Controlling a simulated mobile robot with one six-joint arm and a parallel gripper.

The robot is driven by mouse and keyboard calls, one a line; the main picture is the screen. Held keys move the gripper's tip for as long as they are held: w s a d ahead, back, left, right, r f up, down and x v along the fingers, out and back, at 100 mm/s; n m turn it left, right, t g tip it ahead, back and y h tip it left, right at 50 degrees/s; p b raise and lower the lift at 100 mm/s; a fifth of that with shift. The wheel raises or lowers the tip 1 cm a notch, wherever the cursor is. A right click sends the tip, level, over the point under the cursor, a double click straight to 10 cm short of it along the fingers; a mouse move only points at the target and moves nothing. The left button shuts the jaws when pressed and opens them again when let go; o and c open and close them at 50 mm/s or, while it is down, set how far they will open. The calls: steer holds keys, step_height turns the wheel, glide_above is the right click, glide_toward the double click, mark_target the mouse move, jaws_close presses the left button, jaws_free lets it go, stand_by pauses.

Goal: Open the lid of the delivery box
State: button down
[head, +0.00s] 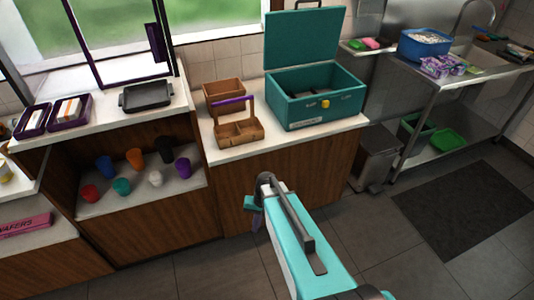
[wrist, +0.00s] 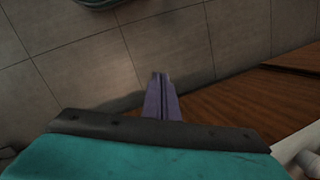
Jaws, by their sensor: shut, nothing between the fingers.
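The delivery box (head: 300,113) is a teal box on the white counter, with a yellow latch on its front. Its lid (head: 304,40) stands upright at the back, and the box's inside shows in the head view. A dark handle sits on the lid's top edge. My gripper (head: 257,222) is low in front of the counter, well away from the box. In the wrist view my gripper (wrist: 160,80) shows purple fingers together with nothing between them. The box is not in the wrist view.
A wooden caddy (head: 248,133) with a purple handle stands left of the box. Several coloured cups are on a lower shelf at left. A metal sink table (head: 470,75) and a grey bin (head: 377,155) are at right. The floor in front is clear around a dark mat (head: 470,205).

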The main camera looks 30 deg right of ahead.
steer(key=s+a+f+n+g+h, duration=0.1)
steer(key=s+a+f+n, duration=0.1)
steer(key=s, duration=0.6)
steer(key=s+a+f+n+g+h+b, duration=0.1)
steer(key=s+a+f+n+g, duration=0.1)
steer(key=s+f, duration=0.3)
steer(key=s+a+f+n+g+b, duration=0.1)
steer(key=s+a+f+n+g, duration=0.1)
steer(key=s, duration=1)
steer(key=shift+a+f+h, duration=0.3)
steer(key=shift+f+h, duration=0.1)
steer(key=shift+f, duration=0.5)
steer(key=shift+s, duration=0.1)
steer(key=shift+a, duration=0.1)
